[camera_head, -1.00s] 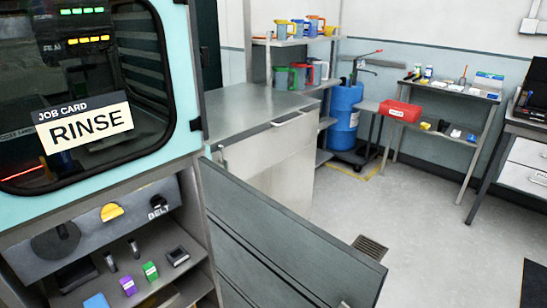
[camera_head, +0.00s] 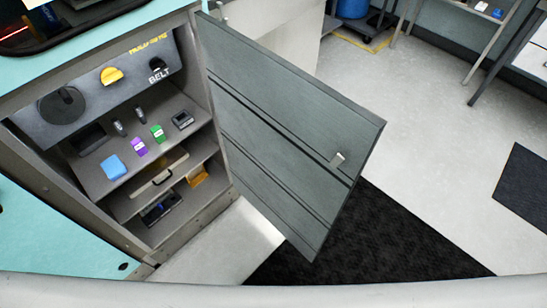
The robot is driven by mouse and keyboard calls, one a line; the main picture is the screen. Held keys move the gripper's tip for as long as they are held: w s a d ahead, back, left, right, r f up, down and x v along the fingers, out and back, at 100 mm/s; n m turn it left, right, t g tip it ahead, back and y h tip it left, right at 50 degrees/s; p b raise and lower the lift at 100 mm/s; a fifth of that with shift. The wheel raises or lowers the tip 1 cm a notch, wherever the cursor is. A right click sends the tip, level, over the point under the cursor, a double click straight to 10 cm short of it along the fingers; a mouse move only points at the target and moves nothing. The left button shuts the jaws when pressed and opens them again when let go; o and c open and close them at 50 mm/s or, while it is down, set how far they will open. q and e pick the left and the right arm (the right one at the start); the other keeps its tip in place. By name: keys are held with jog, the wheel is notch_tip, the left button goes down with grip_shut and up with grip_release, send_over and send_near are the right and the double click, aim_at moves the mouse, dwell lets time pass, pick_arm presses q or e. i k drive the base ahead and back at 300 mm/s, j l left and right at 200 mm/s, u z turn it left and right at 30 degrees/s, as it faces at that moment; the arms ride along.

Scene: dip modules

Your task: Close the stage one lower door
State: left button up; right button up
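The lower door (camera_head: 285,125) is a grey panel with horizontal grooves. It stands wide open, swung out to the right of the cabinet (camera_head: 195,125), with its hinge side at the cabinet's right edge. The open compartment shows a dark knob (camera_head: 62,105), a yellow knob (camera_head: 111,76), a black knob marked BELT, and shelves with small blue, purple and green items. Neither of my grippers is in view.
A black mat (camera_head: 370,240) lies on the floor under and right of the door. Another dark mat (camera_head: 525,190) lies farther right. Pale floor (camera_head: 430,140) between them is clear. Table legs stand at the upper right.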

aim_at(283, 128)
jog(key=l+u, duration=0.35)
jog(key=l, duration=0.25)
jog(key=l+u, duration=0.4)
jog(key=l, duration=0.2)
jog(key=l+u, duration=0.35)
jog(key=l, duration=0.25)
jog(key=k+l+u, duration=0.2)
jog(key=l+u, duration=0.15)
jog(key=l, duration=0.15)
jog(key=k+l+u, duration=0.2)
jog(key=l, duration=0.2)
jog(key=k+l+u, duration=0.2)
jog(key=l, duration=0.15)
jog(key=k+l+u, duration=0.2)
jog(key=l, duration=0.15)
jog(key=i, duration=0.1)
